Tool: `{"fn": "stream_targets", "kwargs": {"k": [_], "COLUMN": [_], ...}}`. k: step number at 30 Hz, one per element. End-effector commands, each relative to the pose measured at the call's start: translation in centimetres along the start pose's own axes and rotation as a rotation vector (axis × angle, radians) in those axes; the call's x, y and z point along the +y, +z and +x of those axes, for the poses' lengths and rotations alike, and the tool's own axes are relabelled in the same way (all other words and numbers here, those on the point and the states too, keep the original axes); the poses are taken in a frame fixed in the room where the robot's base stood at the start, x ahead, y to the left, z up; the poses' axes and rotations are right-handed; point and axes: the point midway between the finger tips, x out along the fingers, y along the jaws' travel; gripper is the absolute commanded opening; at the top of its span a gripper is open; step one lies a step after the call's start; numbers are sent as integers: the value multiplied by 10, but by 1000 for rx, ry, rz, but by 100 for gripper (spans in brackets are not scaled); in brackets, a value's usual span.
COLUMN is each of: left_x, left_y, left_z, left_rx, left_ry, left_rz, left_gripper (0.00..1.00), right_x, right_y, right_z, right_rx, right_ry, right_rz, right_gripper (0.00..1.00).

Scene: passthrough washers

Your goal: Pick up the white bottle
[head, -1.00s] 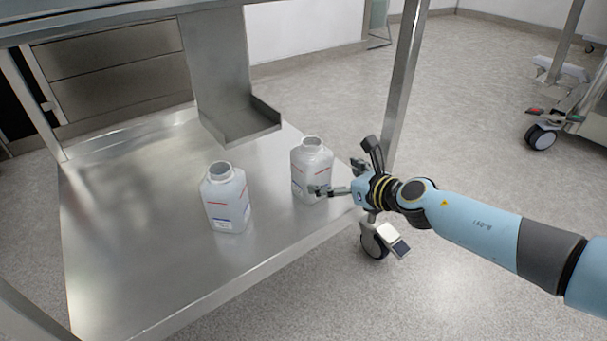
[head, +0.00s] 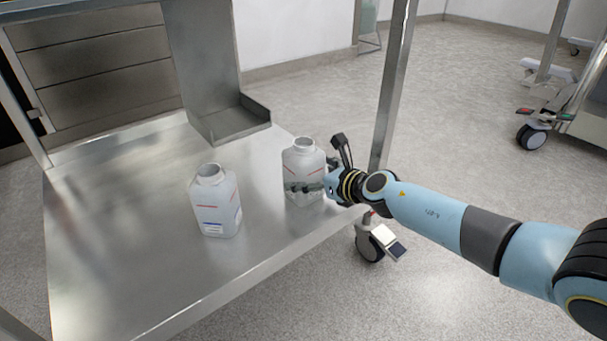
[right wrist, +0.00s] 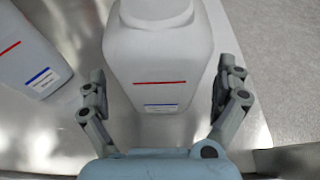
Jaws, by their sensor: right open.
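Two white bottles with red and blue marks stand upright on the metal shelf (head: 110,250). The right-hand white bottle (head: 303,160) has my right gripper (head: 305,187) at its lower body in the head view. In the right wrist view this bottle (right wrist: 158,60) stands centred between the two spread fingers (right wrist: 163,92), with a gap on each side. My right gripper is open. The other white bottle (head: 214,203) stands to the left, apart from the gripper; part of it also shows at the left of the right wrist view (right wrist: 28,50). My left gripper is not in view.
A metal chute-like tray (head: 230,118) hangs behind the bottles. A table leg (head: 393,85) rises behind my right arm, and a caster wheel (head: 369,246) stands below the shelf's right edge. The left part of the shelf is clear.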

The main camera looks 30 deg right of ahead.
Motion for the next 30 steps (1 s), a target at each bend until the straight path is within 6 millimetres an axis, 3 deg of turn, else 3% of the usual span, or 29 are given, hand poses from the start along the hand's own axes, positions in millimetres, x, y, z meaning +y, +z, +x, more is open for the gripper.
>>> {"fn": "stream_targets", "kwargs": {"k": [4, 17, 30], "left_x": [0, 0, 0], "left_y": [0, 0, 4], "left_z": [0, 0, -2], "left_rx": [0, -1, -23], "left_ry": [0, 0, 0], "left_rz": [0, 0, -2], "left_gripper": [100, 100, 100], "right_x": [0, 0, 0], "right_y": [0, 0, 1], "right_z": [0, 0, -1], "right_rx": [0, 1, 0], "right_ry": [0, 0, 0], "right_rz": [0, 0, 0], "right_gripper": [100, 45, 45]}}
